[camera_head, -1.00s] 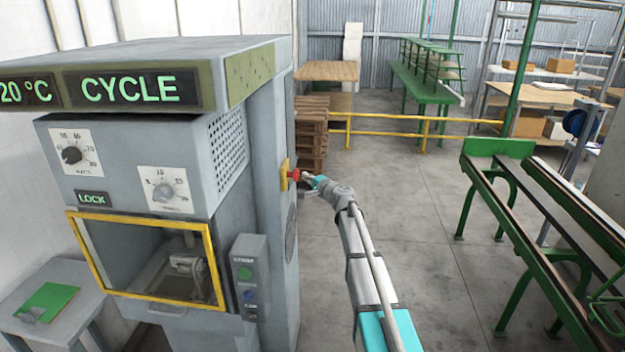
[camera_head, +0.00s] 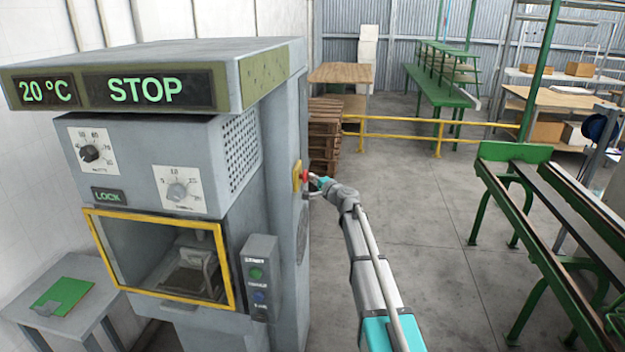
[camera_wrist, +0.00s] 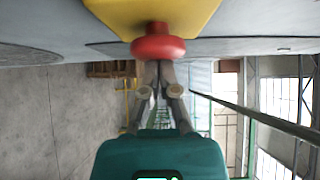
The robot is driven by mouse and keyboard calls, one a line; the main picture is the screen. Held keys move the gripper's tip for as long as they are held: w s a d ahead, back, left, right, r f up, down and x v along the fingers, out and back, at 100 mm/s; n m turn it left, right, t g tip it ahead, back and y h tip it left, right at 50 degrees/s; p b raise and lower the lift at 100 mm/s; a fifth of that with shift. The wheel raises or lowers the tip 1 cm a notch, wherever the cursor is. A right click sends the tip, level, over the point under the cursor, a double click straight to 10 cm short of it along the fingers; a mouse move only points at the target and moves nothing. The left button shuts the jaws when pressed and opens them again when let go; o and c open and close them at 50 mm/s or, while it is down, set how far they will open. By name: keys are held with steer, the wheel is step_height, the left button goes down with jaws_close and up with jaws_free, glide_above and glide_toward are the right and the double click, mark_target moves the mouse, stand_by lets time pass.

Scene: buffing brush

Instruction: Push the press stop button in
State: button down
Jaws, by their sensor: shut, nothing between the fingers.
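The press (camera_head: 215,165) is a grey machine on the left in the head view, and its display (camera_head: 148,89) reads STOP. The red stop button (camera_head: 305,176) sits on a yellow plate (camera_head: 296,177) on its right side. In the wrist view the mushroom-shaped button (camera_wrist: 158,46) is at top centre below the yellow plate (camera_wrist: 180,14). My gripper (camera_head: 312,186) is at the button, its fingers shut and empty. In the wrist view the fingertips (camera_wrist: 158,64) meet the button's edge; I cannot tell whether they press on it.
A small table (camera_head: 88,314) with a green sheet (camera_head: 63,297) stands at the lower left. A green rail frame (camera_head: 500,200) is at the right. A yellow barrier (camera_head: 400,136) and stacked pallets (camera_head: 325,140) are behind. The floor (camera_head: 440,240) right of my arm is clear.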

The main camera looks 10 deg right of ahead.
steer(key=shift+a+y, duration=0.3)
steer(key=shift+a, duration=0.15)
steer(key=shift+d, duration=0.1)
steer(key=s+d, duration=0.9)
steer(key=s, duration=0.1)
steer(key=shift+s, duration=0.1)
